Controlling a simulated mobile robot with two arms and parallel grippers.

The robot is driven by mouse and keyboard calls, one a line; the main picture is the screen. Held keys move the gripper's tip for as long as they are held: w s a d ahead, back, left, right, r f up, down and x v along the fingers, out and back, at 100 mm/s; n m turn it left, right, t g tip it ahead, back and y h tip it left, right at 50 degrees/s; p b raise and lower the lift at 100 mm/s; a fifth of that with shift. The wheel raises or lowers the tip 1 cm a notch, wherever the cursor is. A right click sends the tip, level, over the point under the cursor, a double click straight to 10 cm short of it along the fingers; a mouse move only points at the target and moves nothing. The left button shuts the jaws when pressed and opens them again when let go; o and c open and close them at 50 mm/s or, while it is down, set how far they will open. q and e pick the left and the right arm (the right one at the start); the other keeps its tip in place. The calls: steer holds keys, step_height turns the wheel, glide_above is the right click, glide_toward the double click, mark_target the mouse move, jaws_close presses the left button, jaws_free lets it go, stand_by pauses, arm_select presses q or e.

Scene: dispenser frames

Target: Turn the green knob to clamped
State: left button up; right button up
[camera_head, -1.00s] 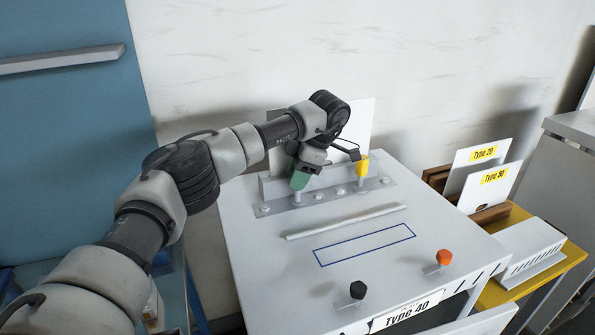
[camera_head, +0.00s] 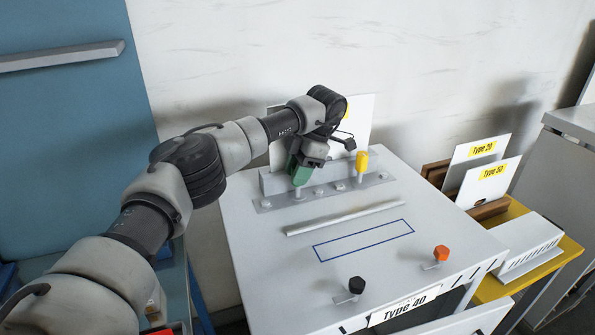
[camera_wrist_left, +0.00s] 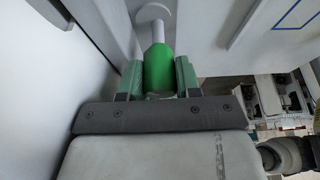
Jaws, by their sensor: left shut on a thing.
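The green knob (camera_head: 301,175) stands on a grey metal bracket at the back of the white table. In the left wrist view the knob (camera_wrist_left: 158,68) sits between the two green-tinted fingers, on a pale stem. My left gripper (camera_head: 302,168) is shut on the knob; in the wrist view the gripper (camera_wrist_left: 158,78) has one finger at each side of it. Its body partly hides the knob in the head view. A yellow knob (camera_head: 362,163) stands upright to the right on the same bracket (camera_head: 325,189). My right gripper is not in view.
The white table (camera_head: 260,285) carries a pale rod (camera_head: 345,218) and a blue outlined rectangle (camera_head: 364,240). A black knob (camera_head: 356,286) and an orange knob (camera_head: 441,253) are near its front edge. Labelled plates (camera_head: 490,181) stand on the right.

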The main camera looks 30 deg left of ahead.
arm_select(q)
steer(key=o, duration=0.7)
steer(key=shift+r, duration=0.1)
steer(key=shift+c, duration=0.2)
